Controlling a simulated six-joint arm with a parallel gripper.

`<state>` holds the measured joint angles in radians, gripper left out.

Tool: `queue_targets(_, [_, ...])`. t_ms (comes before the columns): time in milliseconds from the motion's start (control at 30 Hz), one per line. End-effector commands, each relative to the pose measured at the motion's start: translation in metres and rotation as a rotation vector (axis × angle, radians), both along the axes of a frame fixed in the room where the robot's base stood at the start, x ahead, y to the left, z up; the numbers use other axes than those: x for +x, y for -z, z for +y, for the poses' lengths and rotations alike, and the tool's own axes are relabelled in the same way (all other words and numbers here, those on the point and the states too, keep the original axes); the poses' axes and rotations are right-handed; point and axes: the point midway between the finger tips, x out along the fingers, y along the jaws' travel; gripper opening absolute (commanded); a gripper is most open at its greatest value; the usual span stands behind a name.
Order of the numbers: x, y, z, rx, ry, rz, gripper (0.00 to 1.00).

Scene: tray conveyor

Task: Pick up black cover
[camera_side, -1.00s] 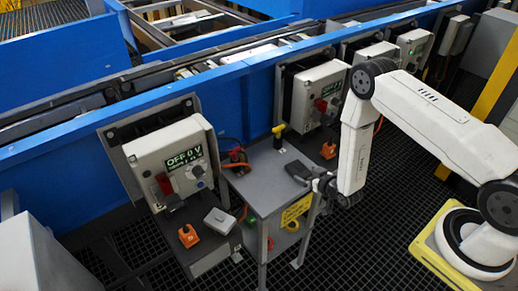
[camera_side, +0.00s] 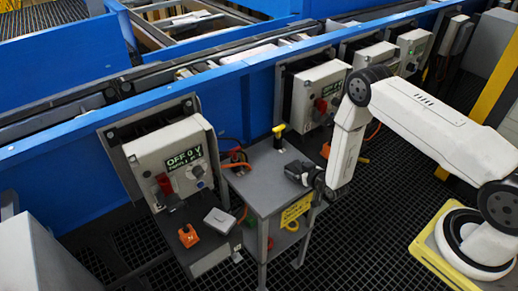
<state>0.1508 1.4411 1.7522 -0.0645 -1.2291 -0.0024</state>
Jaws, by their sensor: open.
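A small dark piece, which looks like the black cover (camera_side: 292,169), lies near the right edge of the grey table (camera_side: 258,190). It is partly hidden by my gripper and hard to tell apart from it. My gripper (camera_side: 303,175) comes in from the right, low at this table edge, right at the dark piece. The jaws are open. The fingers are small and dark here, so I cannot tell whether they are around the piece or beside it.
A yellow-topped black tool (camera_side: 279,136) stands at the table's back. A small grey box (camera_side: 219,221) and an orange part (camera_side: 188,236) sit on a lower shelf. A blue conveyor wall (camera_side: 258,95) runs behind.

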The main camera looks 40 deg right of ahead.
Motion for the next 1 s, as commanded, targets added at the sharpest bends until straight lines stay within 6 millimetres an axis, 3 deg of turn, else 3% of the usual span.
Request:
queue_targets(333, [-0.0001, -0.0003, -0.0002, 0.000, 0.000, 0.000, 1.00])
queue_targets(367, [-0.0001, -0.0003, -0.0001, 0.000, 0.000, 0.000, 0.94])
queue_targets(567, [-0.0001, -0.0003, -0.0002, 0.000, 0.000, 0.000, 0.30])
queue_targets(1000, [0.0007, -0.0046, -0.0003, 0.000, 0.000, -0.002, 0.30])
